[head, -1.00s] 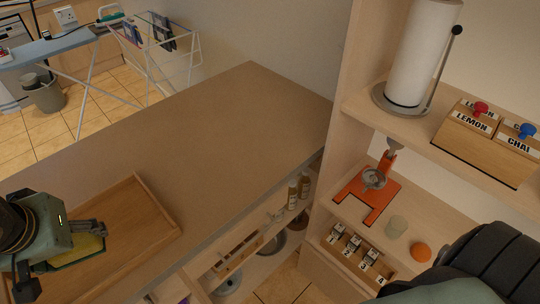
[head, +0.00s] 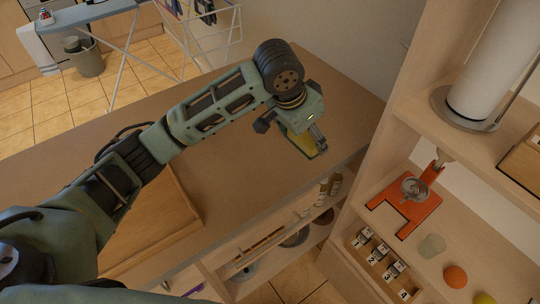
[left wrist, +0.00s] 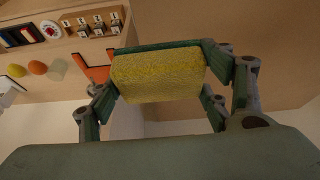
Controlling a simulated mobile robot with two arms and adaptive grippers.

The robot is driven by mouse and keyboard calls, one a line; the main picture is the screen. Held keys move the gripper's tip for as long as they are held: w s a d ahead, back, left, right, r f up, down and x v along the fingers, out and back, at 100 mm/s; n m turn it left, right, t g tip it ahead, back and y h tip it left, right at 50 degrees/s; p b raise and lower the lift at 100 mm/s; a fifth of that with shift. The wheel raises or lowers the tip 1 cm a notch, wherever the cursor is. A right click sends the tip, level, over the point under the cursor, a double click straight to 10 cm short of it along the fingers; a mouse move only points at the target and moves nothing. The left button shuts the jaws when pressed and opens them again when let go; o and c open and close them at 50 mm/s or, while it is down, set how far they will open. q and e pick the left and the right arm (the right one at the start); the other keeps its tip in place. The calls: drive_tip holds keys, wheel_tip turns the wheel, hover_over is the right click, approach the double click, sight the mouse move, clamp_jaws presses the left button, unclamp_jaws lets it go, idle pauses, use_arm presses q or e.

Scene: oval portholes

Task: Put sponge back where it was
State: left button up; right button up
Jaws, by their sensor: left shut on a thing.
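The sponge (left wrist: 160,75) is a yellow block with a dark green layer along one side. In the left wrist view it sits between the fingers of my left gripper (left wrist: 165,85), which is shut on it. In the head view my left gripper (head: 312,145) holds the sponge (head: 297,143) over the right part of the brown counter, near its edge by the shelves. Most of the sponge is hidden by the gripper there. I cannot tell its exact height above the counter. My right gripper is not in view.
A wooden tray (head: 180,228) lies on the counter (head: 240,195), partly behind my left arm. Bottles (head: 331,184) stand below the counter.

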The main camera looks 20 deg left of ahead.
use_arm(q)
drive_tip(key=shift+w+a+f, duration=0.15)
drive_tip(key=shift+w+f, duration=0.05)
drive_tip(key=shift+f, duration=0.05)
drive_tip(key=p, duration=0.3)
hover_over(270, 154)
drive_tip(key=s, duration=0.1)
drive_tip(key=f, duration=0.6)
drive_tip(key=shift+s+a+f, duration=0.15)
drive_tip(key=shift+a, duration=0.15)
drive_tip(key=shift+a+f, duration=0.15)
drive_tip(key=shift+f, duration=0.1)
wheel_tip(270, 154, down, 3)
drive_tip(key=shift+f+p, duration=0.15)
drive_tip(key=shift+p, duration=0.3)
drive_tip(key=shift+f, duration=0.25)
drive_tip(key=shift+f, duration=0.15)
drive_tip(key=shift+f, duration=0.15)
drive_tip(key=o, duration=0.8)
drive_tip(key=shift+c, duration=0.2)
drive_tip(key=shift+o, duration=0.7)
